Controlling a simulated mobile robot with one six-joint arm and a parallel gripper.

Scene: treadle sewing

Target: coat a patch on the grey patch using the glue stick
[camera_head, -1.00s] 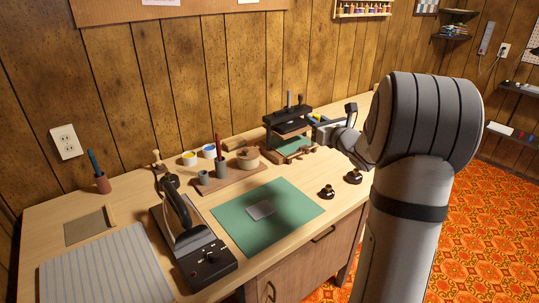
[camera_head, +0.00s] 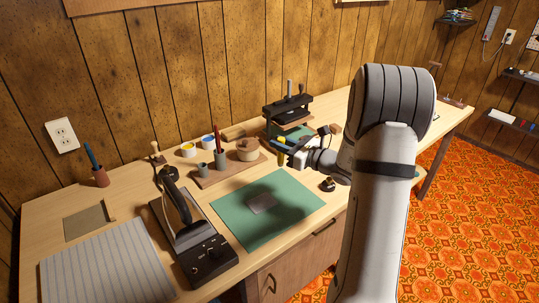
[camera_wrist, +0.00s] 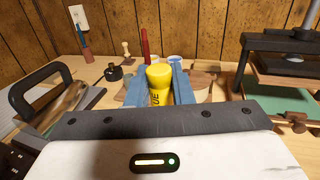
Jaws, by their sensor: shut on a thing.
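The grey patch (camera_head: 262,203) lies flat on the green mat (camera_head: 240,230) in the head view, in the arm's shadow. My gripper (camera_head: 283,148) is above the table behind the mat, to the patch's upper right and apart from it. It is shut on the yellow glue stick (camera_wrist: 159,78), which stands roughly upright between the blue fingers in the wrist view. The glue stick's lower part is hidden by my gripper there. The patch is not visible in the wrist view.
A black press (camera_head: 287,112) stands behind my gripper. A wooden tray (camera_head: 206,182) with cups and a lidded pot (camera_head: 247,150) is left of it. A black heat-sealer-like device (camera_head: 190,240) stands left of the mat. A small dark knob-like object (camera_head: 328,184) is near the mat's right corner.

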